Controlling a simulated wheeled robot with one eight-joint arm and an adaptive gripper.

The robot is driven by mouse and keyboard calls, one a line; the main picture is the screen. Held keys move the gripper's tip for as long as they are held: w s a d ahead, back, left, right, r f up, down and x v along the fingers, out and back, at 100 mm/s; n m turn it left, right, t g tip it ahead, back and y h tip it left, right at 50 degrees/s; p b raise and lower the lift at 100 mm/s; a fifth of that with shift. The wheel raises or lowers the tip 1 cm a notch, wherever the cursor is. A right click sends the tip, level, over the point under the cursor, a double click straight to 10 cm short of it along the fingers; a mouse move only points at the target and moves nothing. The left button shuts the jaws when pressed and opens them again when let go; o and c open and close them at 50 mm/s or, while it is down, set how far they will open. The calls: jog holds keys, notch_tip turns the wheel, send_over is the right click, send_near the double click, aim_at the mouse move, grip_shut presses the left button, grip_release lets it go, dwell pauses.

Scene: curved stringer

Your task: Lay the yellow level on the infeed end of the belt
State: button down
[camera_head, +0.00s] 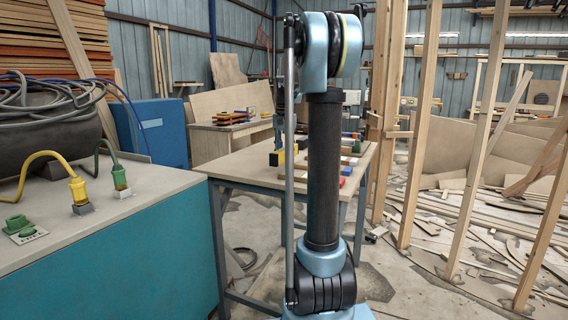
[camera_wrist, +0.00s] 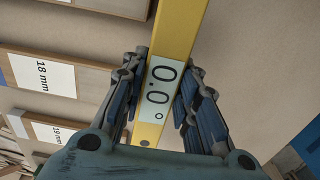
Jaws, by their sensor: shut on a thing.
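The yellow level (camera_wrist: 178,35) runs slantwise through the wrist view, with a pale display reading 0.0°. My gripper (camera_wrist: 166,66) has its dark fingers on both sides of the level, shut on it near the display. In the head view a small yellow patch (camera_head: 295,149) shows above the work table beside my arm; I cannot tell for sure that it is the level. My arm's upright links hide part of the table there. I cannot make out the belt or its infeed end in either view.
Boards labelled 18 mm (camera_wrist: 84,82) and 19 mm lie below my gripper. A teal cabinet (camera_head: 110,255) stands at left, wooden posts (camera_head: 420,120) at right.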

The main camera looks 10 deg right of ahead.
aim_at(285, 159)
jog(key=shift+f, duration=2)
jog(key=c, duration=1.2)
grip_release()
jog(key=shift+c, duration=0.2)
